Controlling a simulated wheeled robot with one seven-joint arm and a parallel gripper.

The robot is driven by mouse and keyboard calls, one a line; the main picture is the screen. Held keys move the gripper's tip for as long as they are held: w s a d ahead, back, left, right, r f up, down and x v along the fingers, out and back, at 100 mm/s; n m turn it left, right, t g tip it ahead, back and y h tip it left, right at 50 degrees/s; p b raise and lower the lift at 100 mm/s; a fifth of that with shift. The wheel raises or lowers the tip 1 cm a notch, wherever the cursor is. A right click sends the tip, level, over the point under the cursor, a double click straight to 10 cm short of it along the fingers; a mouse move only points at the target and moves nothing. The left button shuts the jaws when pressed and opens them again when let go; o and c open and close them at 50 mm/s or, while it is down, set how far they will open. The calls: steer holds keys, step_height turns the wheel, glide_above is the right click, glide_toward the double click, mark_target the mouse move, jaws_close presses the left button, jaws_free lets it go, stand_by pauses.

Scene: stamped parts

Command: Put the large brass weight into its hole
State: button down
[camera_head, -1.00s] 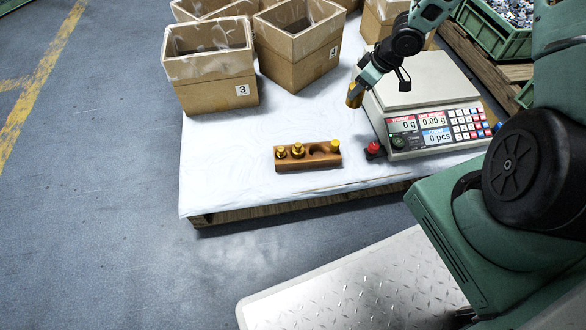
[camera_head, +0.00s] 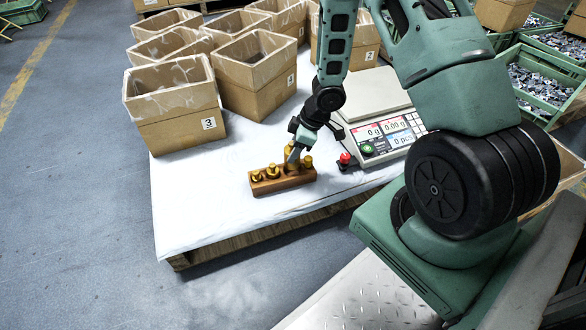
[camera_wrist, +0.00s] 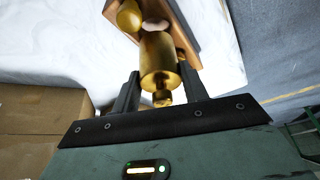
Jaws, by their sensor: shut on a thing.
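The large brass weight (camera_wrist: 158,60) is a shiny cylinder with a knob. My gripper (camera_wrist: 157,90) is shut on it, with one dark finger on each side near the knob end. In the head view my gripper (camera_head: 294,152) is over the wooden block (camera_head: 283,186), and its fingers partly hide the weight. In the wrist view the weight's far end is at the block (camera_wrist: 183,12), beside a pale round spot that looks like part of a hole. I cannot tell whether it touches the block. Smaller brass weights (camera_head: 272,171) stand in the block.
The scale (camera_head: 377,115) stands right of the block, with a red-topped button (camera_head: 345,159) near its front left corner. Open cardboard boxes (camera_head: 178,120) stand behind and left. The white-covered pallet (camera_head: 205,215) is clear left of the block.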

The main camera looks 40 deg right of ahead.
steer(key=shift+w+f+b, duration=0.1)
steer(key=shift+f+b, duration=1.65)
steer(key=shift+f, duration=0.9)
steer(key=shift+f, duration=0.15)
steer(key=c, duration=0.8)
jaws_free()
steer(key=shift+o, duration=0.2)
